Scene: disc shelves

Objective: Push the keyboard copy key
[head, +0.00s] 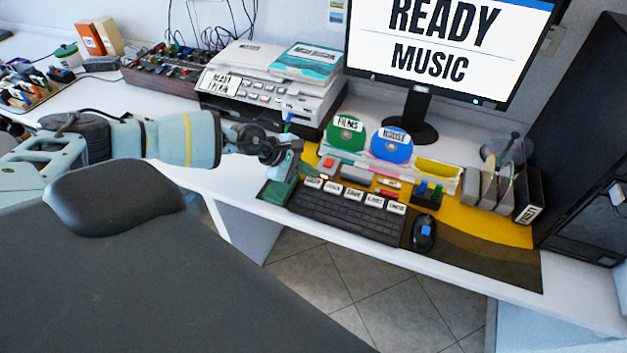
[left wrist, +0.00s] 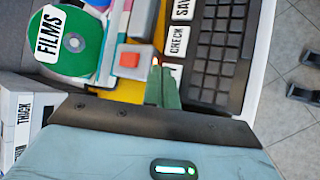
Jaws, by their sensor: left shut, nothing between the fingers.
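The dark keyboard (head: 345,215) lies on the desk mat with a row of white labelled keys along its far edge. In the left wrist view, the keys labelled CHECK (left wrist: 178,42) and SAVE (left wrist: 183,9) are readable. A further white key (left wrist: 174,72) beside CHECK is partly hidden by my gripper, and its label cannot be read. In the head view this leftmost white key (head: 314,183) is too small to read surely. My left gripper (head: 309,172) is shut and empty, its green fingertips (left wrist: 156,68) close to that leftmost key. Contact cannot be told. My right gripper is not in view.
A red button box (head: 328,164) stands just behind the keyboard's left end. Green (head: 345,135) and blue (head: 391,145) discs stand behind it. A mouse (head: 423,234) lies to the right, a printer (head: 270,85) at the back left. The monitor (head: 450,45) shows READY MUSIC.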

